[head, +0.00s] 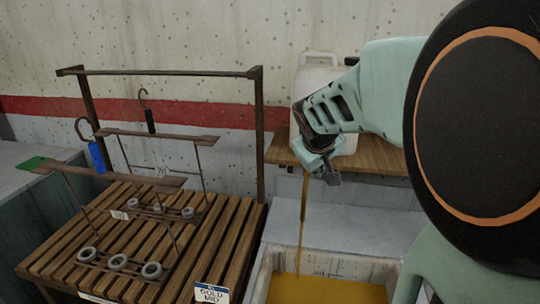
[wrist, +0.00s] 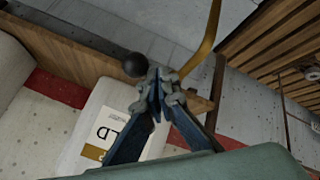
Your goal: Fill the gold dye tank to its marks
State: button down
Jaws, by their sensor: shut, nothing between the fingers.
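The gold dye tank (head: 378,270) is at the bottom of the head view, with gold liquid (head: 325,291) in it. Faint marks show on its pale inner back wall; I cannot read them. A gold stream (head: 303,225) falls into the tank, and it also shows in the wrist view (wrist: 211,38). A white container (head: 318,70) stands on a wooden shelf behind my gripper; its label (wrist: 115,135) ends in "LD". My gripper (head: 327,174) is shut and empty in front of the shelf. In the wrist view its fingertips (wrist: 158,88) are close beside a black ball knob (wrist: 134,65); contact is unclear.
A slatted wooden rack (head: 190,245) stands left of the tank, with a "GOLD MID" card (head: 211,293). A metal rail frame (head: 160,73) rises behind.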

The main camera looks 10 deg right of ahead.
jog(key=shift+d, duration=0.4)
jog(key=shift+w+d, duration=0.25)
jog(key=shift+d, duration=0.85)
jog(key=shift+w+d, duration=0.75)
jog(key=shift+d, duration=0.35)
